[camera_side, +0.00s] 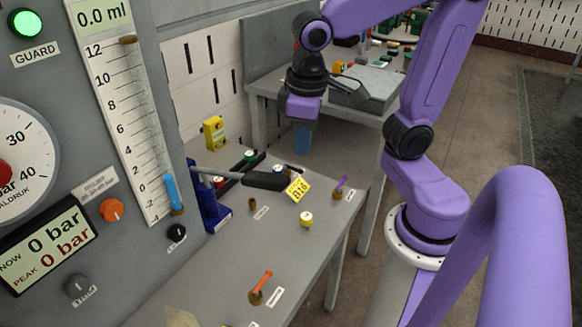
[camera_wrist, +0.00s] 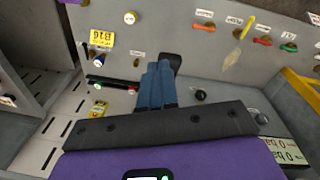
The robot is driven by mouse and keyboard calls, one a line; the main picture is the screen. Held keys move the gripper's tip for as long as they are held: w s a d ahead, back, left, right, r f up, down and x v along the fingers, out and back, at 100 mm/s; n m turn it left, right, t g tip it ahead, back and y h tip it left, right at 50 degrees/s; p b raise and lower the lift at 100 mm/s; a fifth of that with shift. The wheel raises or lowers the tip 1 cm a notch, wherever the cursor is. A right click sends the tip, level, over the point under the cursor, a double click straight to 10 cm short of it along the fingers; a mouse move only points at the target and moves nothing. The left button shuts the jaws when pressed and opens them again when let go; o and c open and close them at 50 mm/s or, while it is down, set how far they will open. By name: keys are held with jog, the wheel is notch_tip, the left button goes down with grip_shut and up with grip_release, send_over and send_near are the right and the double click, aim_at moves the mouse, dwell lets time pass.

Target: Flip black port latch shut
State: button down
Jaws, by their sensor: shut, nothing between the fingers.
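My gripper (camera_side: 302,138) hangs over the far part of the grey worktop, its blue fingers pointing down. In the wrist view the fingers (camera_wrist: 157,86) are together with nothing between them. A small dark piece (camera_side: 296,171) shows on the worktop below the fingers; I cannot tell whether it is the black port latch. A dark shape (camera_wrist: 173,60) shows just past the fingertips in the wrist view, partly hidden by them. I cannot tell whether the fingers touch anything.
A black-handled lever (camera_side: 264,180) reaches over the worktop from a blue base, near a yellow B16 tag (camera_side: 299,188). An orange latch (camera_side: 262,281) and a purple latch (camera_side: 341,184) stand on the worktop. The gauge panel (camera_side: 130,262) borders the left.

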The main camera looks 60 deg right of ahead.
jog(key=w+d+m+h, duration=0.3)
jog(key=w+d+m, duration=1.5)
jog(key=m, duration=0.4)
notch_tip(320, 180, down, 20)
jog(key=shift+s+a+r+g, duration=0.2)
jog(key=shift+r+g, duration=0.05)
jog(key=shift+g, duration=0.15)
jog(key=shift+f, duration=0.1)
send_near(289, 168)
jog(key=a+f, duration=0.1)
jog(key=s+a+f, duration=0.1)
jog(key=f, duration=0.1)
jog(key=s+a+f, duration=0.1)
jog(key=f, duration=0.1)
jog(key=shift+s+a, duration=0.1)
jog(key=d, duration=0.1)
jog(key=d+f, duration=0.1)
jog(key=d, duration=0.1)
jog(key=shift+f, duration=0.15)
jog(key=shift+d+f, duration=0.1)
jog(key=shift+d, duration=0.5)
